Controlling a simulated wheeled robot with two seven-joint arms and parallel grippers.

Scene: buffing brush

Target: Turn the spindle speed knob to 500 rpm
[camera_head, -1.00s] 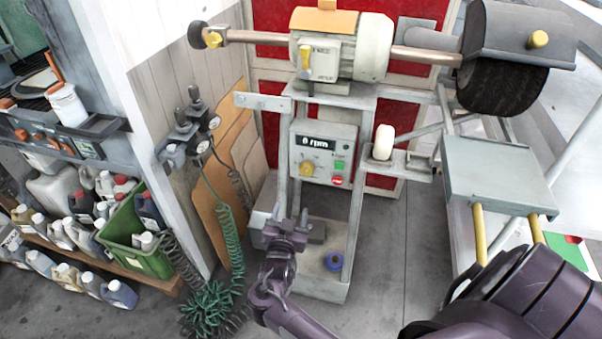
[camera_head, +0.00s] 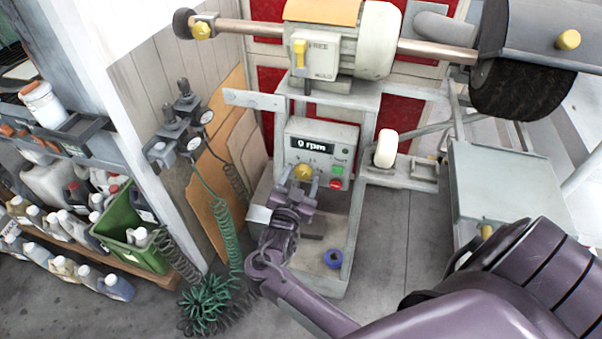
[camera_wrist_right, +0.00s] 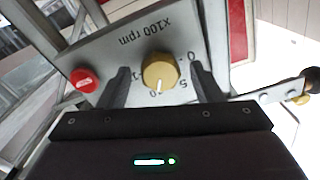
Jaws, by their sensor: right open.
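The yellow spindle speed knob (camera_head: 303,172) is on the front of the grey control box (camera_head: 340,134), whose display (camera_head: 309,145) reads 0 rpm. My right gripper (camera_head: 304,182) is at the panel, just in front of the knob. In the right wrist view, the knob (camera_wrist_right: 160,70) sits between the two open fingers of the right gripper (camera_wrist_right: 160,76), with a gap visible on each side. Its white pointer faces the bottom of that view. The panel reads "x100 rpm", with scale marks partly hidden by the fingers. My left gripper is not in view.
A green button (camera_head: 338,172) and a red button (camera_head: 336,184) sit right of the knob. The motor (camera_head: 366,45) and spindle are above the box. Coiled green hose (camera_head: 208,305) hangs at left.

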